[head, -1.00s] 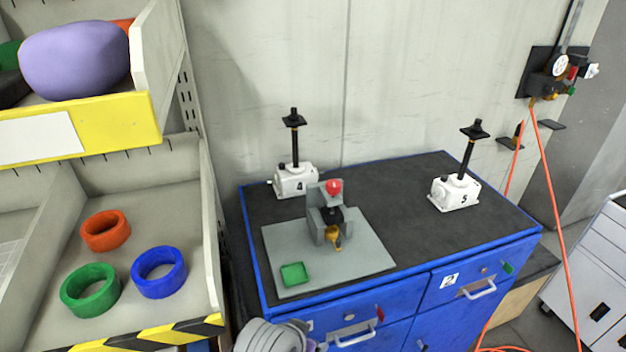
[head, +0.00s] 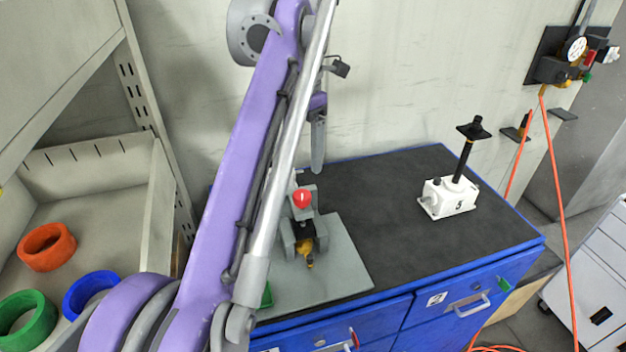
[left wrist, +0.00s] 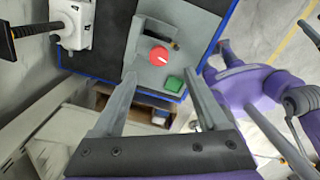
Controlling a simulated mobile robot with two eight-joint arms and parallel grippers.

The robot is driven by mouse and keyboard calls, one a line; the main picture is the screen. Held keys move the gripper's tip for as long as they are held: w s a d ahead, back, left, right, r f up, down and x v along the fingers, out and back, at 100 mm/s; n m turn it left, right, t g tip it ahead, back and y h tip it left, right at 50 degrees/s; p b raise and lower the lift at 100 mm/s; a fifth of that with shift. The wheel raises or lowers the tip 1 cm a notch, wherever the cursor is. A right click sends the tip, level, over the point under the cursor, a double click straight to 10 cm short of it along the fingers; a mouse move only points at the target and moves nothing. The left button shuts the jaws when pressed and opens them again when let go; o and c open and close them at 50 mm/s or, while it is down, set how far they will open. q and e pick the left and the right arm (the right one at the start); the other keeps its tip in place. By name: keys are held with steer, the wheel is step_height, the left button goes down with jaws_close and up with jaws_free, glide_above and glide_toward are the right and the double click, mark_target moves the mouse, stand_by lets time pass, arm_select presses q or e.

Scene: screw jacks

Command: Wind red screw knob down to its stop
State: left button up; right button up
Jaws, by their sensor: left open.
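The red screw knob (head: 302,198) tops a grey fixture with a yellow-brown part at its front, on a grey plate (head: 345,268) on the cabinet. In the left wrist view the red knob (left wrist: 159,56) lies beyond and between the open fingers. My left gripper (head: 318,165) is behind and above the fixture in the head view, apart from the knob. The left wrist view shows its fingers (left wrist: 161,80) wide apart with nothing between them. My left arm crosses the head view and hides the plate's left part. My right gripper is not identifiable.
A white jack marked 5 (head: 450,197) stands at the cabinet's right. A green tray (left wrist: 173,84) sits near the knob. Rings lie in the left bin. The cabinet top (head: 400,190) is clear between fixture and jack 5.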

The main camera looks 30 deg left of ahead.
mark_target(302, 194)
arm_select(q)
steer(key=shift+n, duration=0.7)
steer(key=f, duration=1)
steer(key=shift+s+a, duration=0.1)
steer(key=shift+a, duration=0.1)
jaws_close()
